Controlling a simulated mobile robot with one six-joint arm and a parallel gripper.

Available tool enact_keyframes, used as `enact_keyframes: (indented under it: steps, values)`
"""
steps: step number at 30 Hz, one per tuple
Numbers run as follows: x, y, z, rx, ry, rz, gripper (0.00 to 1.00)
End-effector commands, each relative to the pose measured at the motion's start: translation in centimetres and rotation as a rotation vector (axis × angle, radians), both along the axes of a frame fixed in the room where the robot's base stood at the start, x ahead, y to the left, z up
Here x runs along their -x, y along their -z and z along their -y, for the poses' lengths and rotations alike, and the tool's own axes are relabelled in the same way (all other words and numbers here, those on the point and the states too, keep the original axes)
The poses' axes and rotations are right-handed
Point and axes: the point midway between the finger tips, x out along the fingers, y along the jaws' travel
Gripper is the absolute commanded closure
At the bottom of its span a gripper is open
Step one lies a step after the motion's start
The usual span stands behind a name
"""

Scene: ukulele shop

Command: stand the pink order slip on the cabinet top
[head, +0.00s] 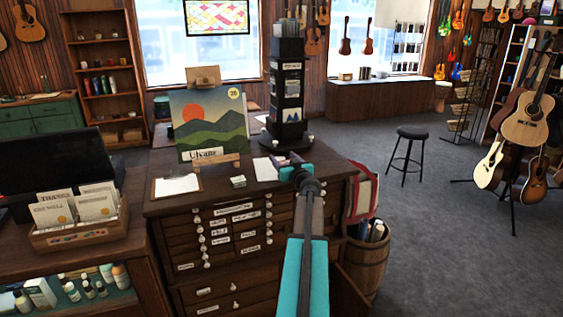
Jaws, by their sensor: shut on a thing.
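The dark wooden drawer cabinet (213,192) stands in the middle of the head view, its top partly covered with things. My gripper (288,164) is over the right part of the cabinet top, at the far end of my teal-and-grey arm. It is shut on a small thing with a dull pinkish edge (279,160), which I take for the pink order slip. The slip is mostly hidden by my gripper, and I cannot tell its tilt or whether it touches the top.
On the cabinet top are a landscape picture on an easel (209,127), a clipboard (177,185), a small green box (238,181), a white paper (264,169) and a tall dark rack (288,95). A barrel (366,262) stands to the right.

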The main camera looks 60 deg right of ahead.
Motion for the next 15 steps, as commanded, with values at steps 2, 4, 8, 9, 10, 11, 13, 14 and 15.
enact_keyframes:
  steps: [2, 4, 8, 9, 10, 11, 13, 14, 15]
  values:
    - [-0.8, 0.0, 0.9, 0.0, 0.0, 0.0, 0.6]
    - [-1.3, 0.1, 1.5, 0.0, 0.001, 0.0, 0.6]
    - [-2.3, 0.2, 2.4, 0.0, 0.002, 0.001, 0.6]
    - [-2.6, 0.2, 2.7, 0.0, 0.002, 0.001, 0.6]
    - [-2.7, 0.2, 2.8, 0.0, 0.002, 0.001, 0.6]
    - [-2.9, 0.3, 3.0, 0.0, 0.002, 0.001, 0.6]
    - [-3.1, 0.3, 3.2, 0.001, 0.002, 0.001, 0.6]
    - [-3.2, 0.3, 3.2, 0.001, 0.002, 0.001, 0.6]
    - [-3.3, 0.4, 3.3, 0.001, 0.002, 0.001, 0.6]
